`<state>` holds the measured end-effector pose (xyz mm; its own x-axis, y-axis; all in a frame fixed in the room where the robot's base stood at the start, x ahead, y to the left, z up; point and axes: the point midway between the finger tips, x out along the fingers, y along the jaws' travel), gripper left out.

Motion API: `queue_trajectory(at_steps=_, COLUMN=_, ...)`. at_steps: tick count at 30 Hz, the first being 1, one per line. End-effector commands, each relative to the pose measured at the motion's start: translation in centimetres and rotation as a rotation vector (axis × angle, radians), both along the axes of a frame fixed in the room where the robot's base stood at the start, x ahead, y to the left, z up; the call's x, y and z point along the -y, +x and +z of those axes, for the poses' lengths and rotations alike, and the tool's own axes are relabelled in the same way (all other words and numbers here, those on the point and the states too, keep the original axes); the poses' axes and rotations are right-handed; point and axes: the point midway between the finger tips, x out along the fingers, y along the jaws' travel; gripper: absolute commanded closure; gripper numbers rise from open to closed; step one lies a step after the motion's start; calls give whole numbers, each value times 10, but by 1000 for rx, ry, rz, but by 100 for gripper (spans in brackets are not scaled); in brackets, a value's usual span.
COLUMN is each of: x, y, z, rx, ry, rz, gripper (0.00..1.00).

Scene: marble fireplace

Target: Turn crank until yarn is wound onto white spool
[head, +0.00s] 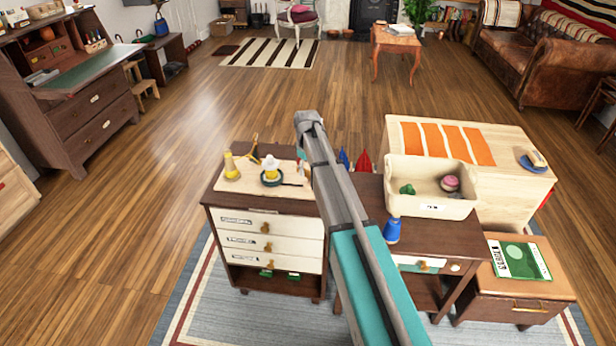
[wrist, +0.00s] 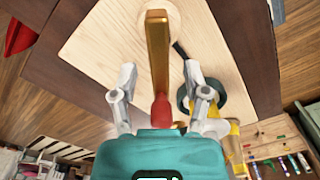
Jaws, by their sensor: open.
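In the wrist view, my gripper (wrist: 160,72) is open, with its two light grey fingers on either side of a brass crank arm (wrist: 157,45). The crank's red knob (wrist: 161,110) is between the fingers, close to the teal palm. The fingers look apart from the crank. In the head view, a spool with white and yellow on it (head: 270,166) sits on a dark round base on the pale wooden board (head: 243,185). A yellow yarn cone (head: 231,167) stands left of it. My arm hides most of the crank and gripper there.
The board lies on a drawer cabinet (head: 268,243). To the right are a blue spool (head: 392,231), a cream bin (head: 431,206) with small items and a chest with an orange-striped cloth (head: 445,142). Wooden floor (head: 180,120) is clear behind the cabinet.

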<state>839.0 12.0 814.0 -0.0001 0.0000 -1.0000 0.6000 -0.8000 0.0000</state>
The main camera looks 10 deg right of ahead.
Motion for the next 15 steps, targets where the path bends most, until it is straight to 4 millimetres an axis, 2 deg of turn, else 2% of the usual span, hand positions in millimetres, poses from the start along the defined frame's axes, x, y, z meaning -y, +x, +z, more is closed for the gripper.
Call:
queue_trajectory(at_steps=1, x=0, y=0, z=-7, rx=0, ry=0, rz=0, gripper=40)
queue_trajectory(at_steps=6, x=0, y=0, z=-13, rx=0, ry=0, rz=0, gripper=40)
queue_trajectory(at_steps=15, x=-1, y=0, z=-15, rx=0, ry=0, rz=1, gripper=40)
